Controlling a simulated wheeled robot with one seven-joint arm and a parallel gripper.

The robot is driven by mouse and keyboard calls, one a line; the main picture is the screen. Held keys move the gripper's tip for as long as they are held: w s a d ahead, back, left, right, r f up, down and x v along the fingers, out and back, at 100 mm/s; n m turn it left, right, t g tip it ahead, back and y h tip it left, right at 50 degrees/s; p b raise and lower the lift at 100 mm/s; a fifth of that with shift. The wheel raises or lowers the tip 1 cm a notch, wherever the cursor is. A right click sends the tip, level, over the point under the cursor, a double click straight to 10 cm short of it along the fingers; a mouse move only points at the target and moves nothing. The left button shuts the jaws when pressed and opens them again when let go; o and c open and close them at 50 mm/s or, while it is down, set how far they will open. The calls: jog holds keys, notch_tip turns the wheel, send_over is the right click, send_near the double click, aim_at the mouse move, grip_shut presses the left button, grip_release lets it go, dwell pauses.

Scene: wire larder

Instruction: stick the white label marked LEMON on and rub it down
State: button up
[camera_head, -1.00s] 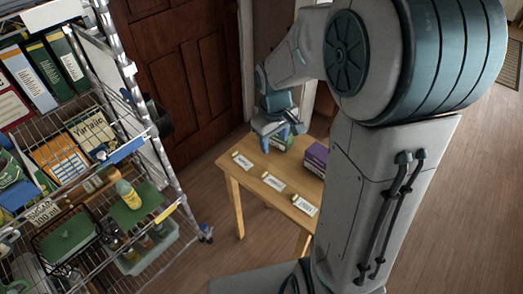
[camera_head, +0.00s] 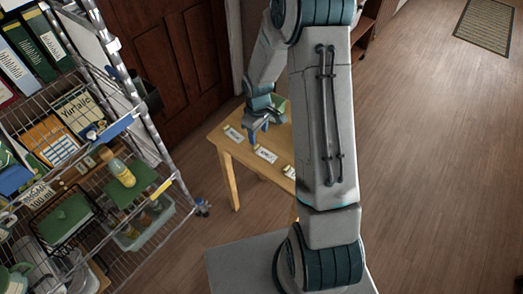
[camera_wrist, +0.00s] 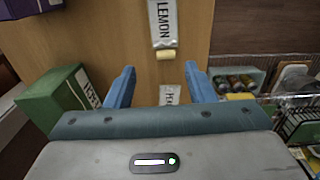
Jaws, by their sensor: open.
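The white label marked LEMON (camera_wrist: 166,22) lies on the wooden table (camera_wrist: 200,35) in the wrist view, beyond my fingertips, with a pale yellow tab at its near end. A second white label (camera_wrist: 170,97) shows between my fingers, its word mostly hidden by my gripper. In the head view several white labels lie in a row, including a middle one (camera_head: 266,154); their words are too small to read there. My gripper (camera_wrist: 160,80) is open and empty over the table; it also shows in the head view (camera_head: 262,122), near the labels.
A green box (camera_wrist: 48,100) stands left in the wrist view, with a purple box (camera_wrist: 25,8) beyond it. A wire rack (camera_head: 150,125) holding books, bottles and bins stands left of the table. Open floor (camera_head: 430,160) lies to the right.

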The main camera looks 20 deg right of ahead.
aim_at(257, 147)
jog(key=f, duration=0.3)
jog(key=f+p, duration=0.1)
jog(key=shift+s+a+f, duration=0.3)
jog(key=shift+f, duration=0.7)
jog(key=c, duration=1.1)
